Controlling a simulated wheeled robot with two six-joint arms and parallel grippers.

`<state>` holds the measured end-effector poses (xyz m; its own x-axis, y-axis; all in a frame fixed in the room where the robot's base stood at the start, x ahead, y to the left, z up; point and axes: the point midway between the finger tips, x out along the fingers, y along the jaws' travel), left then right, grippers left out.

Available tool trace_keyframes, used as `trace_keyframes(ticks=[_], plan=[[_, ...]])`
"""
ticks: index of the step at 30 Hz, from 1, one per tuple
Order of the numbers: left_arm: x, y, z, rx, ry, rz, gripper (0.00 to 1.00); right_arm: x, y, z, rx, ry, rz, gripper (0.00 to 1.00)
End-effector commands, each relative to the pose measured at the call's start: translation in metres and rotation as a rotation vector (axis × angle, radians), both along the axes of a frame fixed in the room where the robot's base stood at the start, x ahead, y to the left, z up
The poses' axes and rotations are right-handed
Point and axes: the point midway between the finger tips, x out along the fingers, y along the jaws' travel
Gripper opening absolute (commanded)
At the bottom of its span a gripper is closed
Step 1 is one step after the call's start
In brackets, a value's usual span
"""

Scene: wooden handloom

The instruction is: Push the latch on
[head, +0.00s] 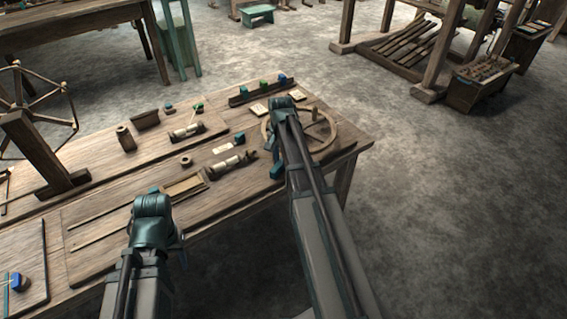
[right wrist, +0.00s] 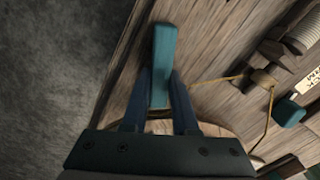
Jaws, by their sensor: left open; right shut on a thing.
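My right gripper (right wrist: 160,100) is shut on a teal, upright bar-shaped piece (right wrist: 164,55) in the right wrist view. The piece stands up between the two dark blue fingers, over the wooden table near its edge. I cannot tell whether this piece is the latch. In the head view my right arm reaches over the round wooden wheel (head: 324,133) at the table's right end and hides part of it. My left gripper (head: 160,238) is low in the head view at the table's front edge, open; its fingertips are mostly hidden by my arm.
The wooden table (head: 110,170) carries spools and small boards. A teal block (right wrist: 288,112) with a thin cord lies right of my right gripper, beside a small label (right wrist: 308,82). A rail with coloured blocks (head: 262,90) is at the back. Open floor lies to the right.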

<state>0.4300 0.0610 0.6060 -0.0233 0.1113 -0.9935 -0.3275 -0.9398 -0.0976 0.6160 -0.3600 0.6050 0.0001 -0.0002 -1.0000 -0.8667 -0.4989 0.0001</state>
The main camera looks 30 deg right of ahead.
Motion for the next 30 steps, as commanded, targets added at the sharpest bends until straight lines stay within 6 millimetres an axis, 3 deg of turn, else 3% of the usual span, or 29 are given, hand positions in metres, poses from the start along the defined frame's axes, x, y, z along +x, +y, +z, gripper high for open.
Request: trace_keyframes(ticks=[12, 28, 29, 30], plan=[[0.0, 0.0, 0.0, 0.0, 0.0, 0.0, 0.5, 0.0074, 0.0053, 0.0, 0.0, 0.0, 0.178, 0.0], [0.0, 0.0, 0.0, 0.0, 0.0, 0.0, 0.5, 0.0083, 0.0063, 0.0, 0.0, 0.0, 0.202, 0.0], [0.0, 0.0, 0.0, 0.0, 0.0, 0.0, 0.5, 0.0083, 0.0063, 0.0, 0.0, 0.0, 0.202, 0.31], [0.0, 0.0, 0.0, 0.0, 0.0, 0.0, 0.5, 0.0083, 0.0063, 0.0, 0.0, 0.0, 0.202, 0.38]])
